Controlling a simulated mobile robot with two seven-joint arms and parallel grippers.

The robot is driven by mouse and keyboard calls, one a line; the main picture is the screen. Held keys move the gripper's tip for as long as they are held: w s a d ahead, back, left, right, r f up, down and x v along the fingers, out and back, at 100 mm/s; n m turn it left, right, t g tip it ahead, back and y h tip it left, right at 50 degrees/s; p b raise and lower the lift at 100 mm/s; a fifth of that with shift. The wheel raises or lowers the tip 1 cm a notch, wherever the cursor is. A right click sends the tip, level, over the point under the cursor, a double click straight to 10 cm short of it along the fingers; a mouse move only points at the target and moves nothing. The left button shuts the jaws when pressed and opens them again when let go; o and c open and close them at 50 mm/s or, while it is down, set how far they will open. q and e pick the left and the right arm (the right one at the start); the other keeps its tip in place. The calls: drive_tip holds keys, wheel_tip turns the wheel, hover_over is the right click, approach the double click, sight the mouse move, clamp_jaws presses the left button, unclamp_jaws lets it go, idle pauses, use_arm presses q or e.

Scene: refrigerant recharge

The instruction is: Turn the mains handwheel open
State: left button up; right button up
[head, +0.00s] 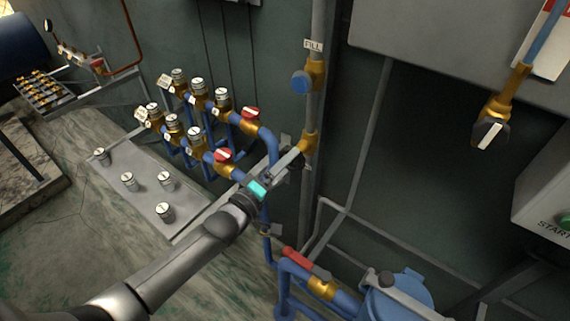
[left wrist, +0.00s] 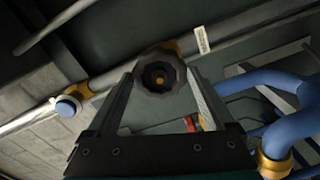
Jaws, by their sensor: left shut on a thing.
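The mains handwheel (left wrist: 161,76) is a dark, scalloped round wheel with a brass centre in the left wrist view. It sits on a brass fitting of the grey pipe. My left gripper (head: 290,157) is at this wheel, with one finger on each side of its rim, shut on it. In the head view the gripper hides most or all of the wheel, beside the lower brass fitting (head: 309,143) on the vertical pipe. How far the wheel is turned cannot be told. My right gripper is not in view.
A blue knob (head: 301,82) sits higher on the same pipe below a FILL label (head: 313,45). Blue pipes and valves with red handles (head: 224,155) stand close to my left gripper. A red lever (head: 298,258) is below.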

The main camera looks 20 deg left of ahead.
use_arm(q)
drive_tip(key=shift+r, duration=0.1)
drive_tip(key=n, duration=0.4)
drive_tip(key=shift+n, duration=0.4)
drive_tip(key=o, duration=1.3)
